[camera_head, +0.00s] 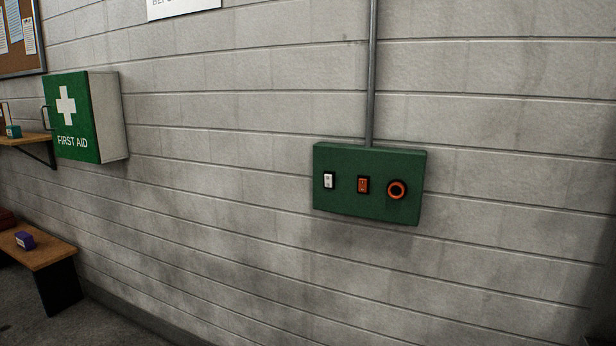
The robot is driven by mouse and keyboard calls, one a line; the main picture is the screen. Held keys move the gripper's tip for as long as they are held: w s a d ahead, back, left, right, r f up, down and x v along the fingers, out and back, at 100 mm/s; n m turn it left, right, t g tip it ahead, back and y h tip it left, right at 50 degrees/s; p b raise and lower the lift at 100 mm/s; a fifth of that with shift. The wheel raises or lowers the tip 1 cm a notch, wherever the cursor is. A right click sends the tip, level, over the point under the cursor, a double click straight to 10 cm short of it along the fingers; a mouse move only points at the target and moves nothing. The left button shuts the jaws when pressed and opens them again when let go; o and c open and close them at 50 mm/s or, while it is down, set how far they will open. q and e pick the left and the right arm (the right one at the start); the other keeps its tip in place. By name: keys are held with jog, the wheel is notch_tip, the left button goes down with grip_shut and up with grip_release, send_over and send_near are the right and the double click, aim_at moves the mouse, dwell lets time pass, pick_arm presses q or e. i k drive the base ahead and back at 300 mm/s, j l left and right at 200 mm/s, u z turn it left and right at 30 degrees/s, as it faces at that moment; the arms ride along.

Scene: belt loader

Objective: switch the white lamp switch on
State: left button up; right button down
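The white lamp switch (328,181) is a small white rocker in a dark frame. It is the leftmost control on a green control box (345,204) fixed to the block wall, right of the middle of the head view. Its rocker position is too small to tell. To its right on the same box are an orange-red rocker switch (363,185) and a round orange-red ring control (397,190) with a dark centre. Neither of my grippers shows in this view.
A grey conduit (371,70) runs up the wall from the box. A green first aid cabinet (78,118) hangs at the left. Below it, a wooden bench (45,257) with a purple box (25,240) stands by the wall. The wall around the control box is bare.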

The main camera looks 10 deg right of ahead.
aim_at(329, 178)
jog(key=i+j, duration=0.1)
jog(key=i, duration=0.35)
jog(key=i+j+z, duration=0.1)
jog(key=i, duration=0.35)
jog(key=i+j, duration=0.15)
jog(key=i, duration=0.3)
jog(key=i+j+z, duration=0.1)
jog(key=i, duration=0.35)
